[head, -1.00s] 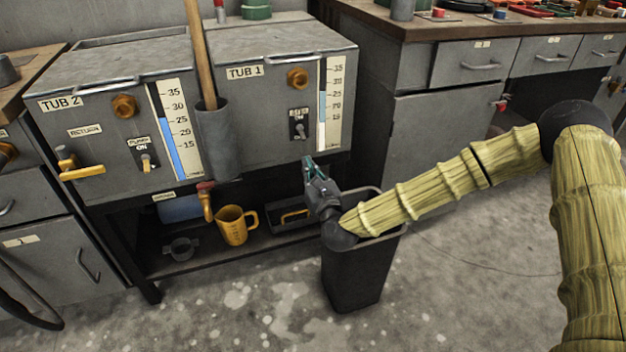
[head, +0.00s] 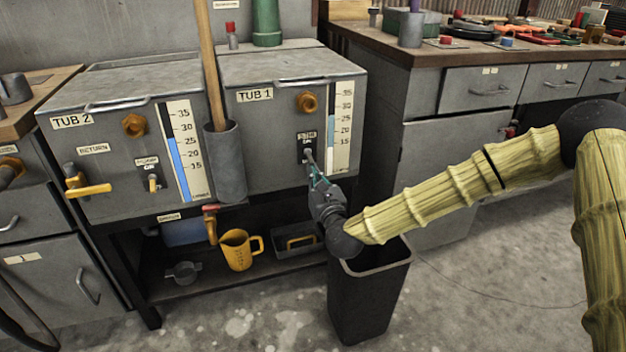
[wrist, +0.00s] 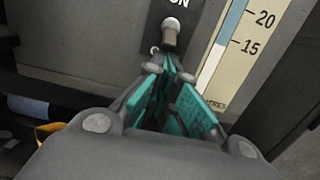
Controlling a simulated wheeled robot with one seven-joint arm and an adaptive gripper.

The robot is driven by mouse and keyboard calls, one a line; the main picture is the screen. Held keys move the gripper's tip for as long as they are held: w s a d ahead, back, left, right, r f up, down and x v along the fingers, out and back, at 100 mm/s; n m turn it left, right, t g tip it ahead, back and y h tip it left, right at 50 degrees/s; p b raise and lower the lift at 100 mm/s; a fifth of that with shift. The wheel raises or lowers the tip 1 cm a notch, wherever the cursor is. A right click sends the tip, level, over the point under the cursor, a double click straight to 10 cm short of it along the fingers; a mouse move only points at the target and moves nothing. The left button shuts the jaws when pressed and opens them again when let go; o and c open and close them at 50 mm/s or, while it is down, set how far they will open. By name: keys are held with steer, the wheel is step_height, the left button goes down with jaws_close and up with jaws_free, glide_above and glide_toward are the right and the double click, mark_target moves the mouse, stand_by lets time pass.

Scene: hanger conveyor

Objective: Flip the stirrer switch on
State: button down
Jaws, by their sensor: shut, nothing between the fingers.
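The stirrer switch (head: 308,155) sits on a dark plate with an "ON" label on the front of TUB 1 (head: 262,150), left of its level scale. In the wrist view its metal toggle (wrist: 171,28) has a rounded tip and stands just beyond my fingertips. My gripper (head: 314,172) is shut and empty, its teal-padded fingers pointing up at the switch from below. In the wrist view my gripper (wrist: 168,68) is at the toggle's lower end; I cannot tell whether they touch. The fingers partly hide the lower part of the plate.
TUB 2 (head: 95,150) on the left has a pump switch (head: 152,180) and a yellow return valve handle (head: 88,190). A grey holder (head: 226,165) with a wooden handle stands between the tubs. A black bin (head: 365,305) is below my gripper. A yellow jug (head: 236,250) sits on the lower shelf.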

steer(key=shift+s+d+r+p, duration=0.1)
steer(key=shift+r+p, duration=0.15)
steer(key=shift+p, duration=0.4)
